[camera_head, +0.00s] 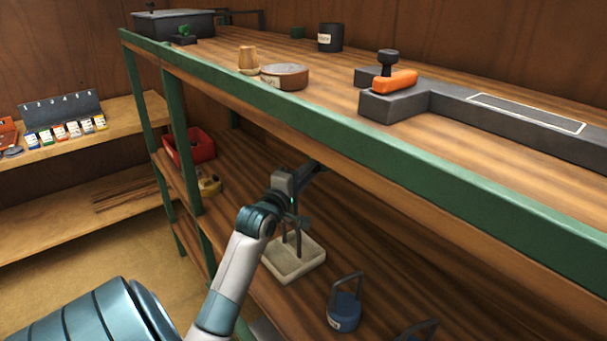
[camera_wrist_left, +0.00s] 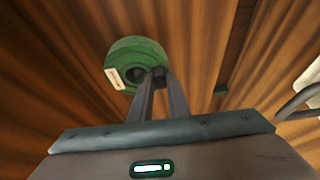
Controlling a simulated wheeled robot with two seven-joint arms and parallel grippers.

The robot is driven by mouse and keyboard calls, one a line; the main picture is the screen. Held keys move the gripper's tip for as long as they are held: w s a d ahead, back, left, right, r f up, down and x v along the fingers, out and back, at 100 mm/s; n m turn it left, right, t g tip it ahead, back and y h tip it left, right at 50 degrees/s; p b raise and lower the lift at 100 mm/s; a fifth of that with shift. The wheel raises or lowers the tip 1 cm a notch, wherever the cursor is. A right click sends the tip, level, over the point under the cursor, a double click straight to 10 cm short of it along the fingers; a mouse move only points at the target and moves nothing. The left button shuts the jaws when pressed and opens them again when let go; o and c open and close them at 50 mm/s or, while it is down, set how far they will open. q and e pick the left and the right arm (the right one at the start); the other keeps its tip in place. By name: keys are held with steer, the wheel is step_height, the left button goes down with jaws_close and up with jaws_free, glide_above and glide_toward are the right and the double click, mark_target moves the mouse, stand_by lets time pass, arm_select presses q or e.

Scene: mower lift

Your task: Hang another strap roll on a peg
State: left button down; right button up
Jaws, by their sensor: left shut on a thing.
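My left gripper (camera_wrist_left: 160,78) is shut on a green strap roll (camera_wrist_left: 136,54) with a pale label, seen in the left wrist view with wood behind it. In the head view my left gripper (camera_head: 316,169) reaches in under the top shelf from the left. Its fingertips and the roll are hidden there behind the shelf's front edge. No peg shows clearly in either view. My right gripper is not in view.
The top shelf's green front edge (camera_head: 350,143) overhangs my left arm. A red bin (camera_head: 196,146) stands further left.

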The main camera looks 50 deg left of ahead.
mark_target(316, 172)
arm_select(q)
steer(key=shift+w+d, duration=0.1)
steer(key=shift+w, duration=0.95)
steer(key=shift+w+f+b, duration=0.35)
steer(key=shift+f+b, duration=0.1)
steer(key=shift+b, duration=0.1)
steer(key=shift+f, duration=0.15)
steer(key=shift+w, duration=0.1)
steer(key=c, duration=1.7)
jaws_free()
steer(key=shift+o, duration=0.4)
steer(key=shift+f, duration=0.1)
